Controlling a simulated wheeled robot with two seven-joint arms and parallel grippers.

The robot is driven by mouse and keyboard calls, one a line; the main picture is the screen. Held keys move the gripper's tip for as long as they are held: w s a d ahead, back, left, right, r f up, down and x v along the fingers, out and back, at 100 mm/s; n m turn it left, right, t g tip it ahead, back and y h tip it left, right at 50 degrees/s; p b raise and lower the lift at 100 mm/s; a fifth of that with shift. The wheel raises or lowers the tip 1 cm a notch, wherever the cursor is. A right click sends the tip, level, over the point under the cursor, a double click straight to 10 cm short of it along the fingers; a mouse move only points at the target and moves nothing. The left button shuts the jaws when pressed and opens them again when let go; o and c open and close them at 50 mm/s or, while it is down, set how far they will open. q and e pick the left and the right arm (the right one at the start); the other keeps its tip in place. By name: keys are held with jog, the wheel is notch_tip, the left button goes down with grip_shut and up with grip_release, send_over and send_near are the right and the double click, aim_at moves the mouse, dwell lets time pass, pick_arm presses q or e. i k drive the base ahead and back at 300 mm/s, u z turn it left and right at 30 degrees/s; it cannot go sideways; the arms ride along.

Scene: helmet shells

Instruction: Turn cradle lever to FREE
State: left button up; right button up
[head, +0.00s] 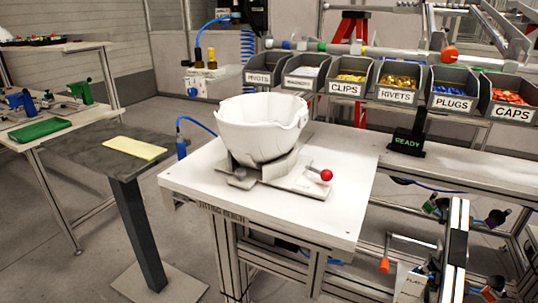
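A white helmet shell (262,127) sits open side up in a grey cradle (273,169) on the white fitting bench (346,215). The cradle's lever ends in a red ball knob (326,175) at the right of the cradle, above its base plate. A short thin rod runs from the knob back toward the cradle. No FREE marking is readable, so I cannot tell the lever's setting. Neither of my grippers is in view.
Labelled bins stand behind, among them the clips bin (346,88) and caps bin (513,113). A black READY sign (407,143) stands right of the bench. A pedestal with a yellow pad (135,148) is at left. The bench top around the cradle is mostly clear.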

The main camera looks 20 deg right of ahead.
aim_at(326, 175)
jog(key=k, duration=1.35)
jog(key=z, duration=0.25)
jog(key=i, duration=0.8)
jog(key=u, duration=0.25)
